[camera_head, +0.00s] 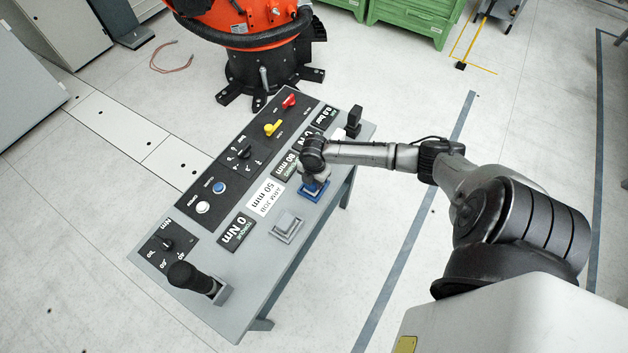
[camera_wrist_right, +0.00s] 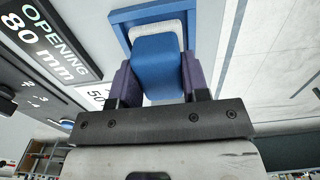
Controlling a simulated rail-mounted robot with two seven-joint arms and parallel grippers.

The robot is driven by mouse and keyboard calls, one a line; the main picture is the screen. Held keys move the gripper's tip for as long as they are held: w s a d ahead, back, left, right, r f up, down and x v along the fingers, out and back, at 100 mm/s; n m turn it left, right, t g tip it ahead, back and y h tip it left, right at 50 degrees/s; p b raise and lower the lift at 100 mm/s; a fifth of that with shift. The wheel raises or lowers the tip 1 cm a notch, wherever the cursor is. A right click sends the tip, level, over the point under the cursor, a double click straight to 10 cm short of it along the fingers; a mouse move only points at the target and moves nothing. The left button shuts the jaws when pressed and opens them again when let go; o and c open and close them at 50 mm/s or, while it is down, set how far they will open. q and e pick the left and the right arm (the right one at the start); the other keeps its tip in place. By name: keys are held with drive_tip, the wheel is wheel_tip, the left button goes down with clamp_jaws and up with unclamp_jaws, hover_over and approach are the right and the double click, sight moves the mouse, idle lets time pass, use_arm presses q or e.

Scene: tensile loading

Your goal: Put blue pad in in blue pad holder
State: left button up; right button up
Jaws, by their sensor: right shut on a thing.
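The blue pad (camera_wrist_right: 155,60) sits between the two purple-sided fingers of my right gripper (camera_wrist_right: 158,80) in the right wrist view; the fingers are shut on it. The blue pad holder (camera_wrist_right: 121,18), a square blue frame with a pale inside, lies just beyond the pad. In the head view my right gripper (camera_head: 314,178) is directly over the blue holder (camera_head: 311,196) on the panel's right side and partly hides it. I cannot tell whether the pad touches the holder's inside. My left gripper is in neither view.
A grey holder with a grey block (camera_head: 287,226) is beside the blue one. The sloped control panel (camera_head: 215,255) carries knobs, buttons, displays and a black-handled lever (camera_head: 192,279). A black upright part (camera_head: 353,119) stands at its far end. An orange robot (camera_head: 250,25) stands behind.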

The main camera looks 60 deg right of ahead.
drive_tip(key=shift+f, duration=0.25)
drive_tip(key=o, duration=0.8)
drive_tip(key=shift+o, duration=0.2)
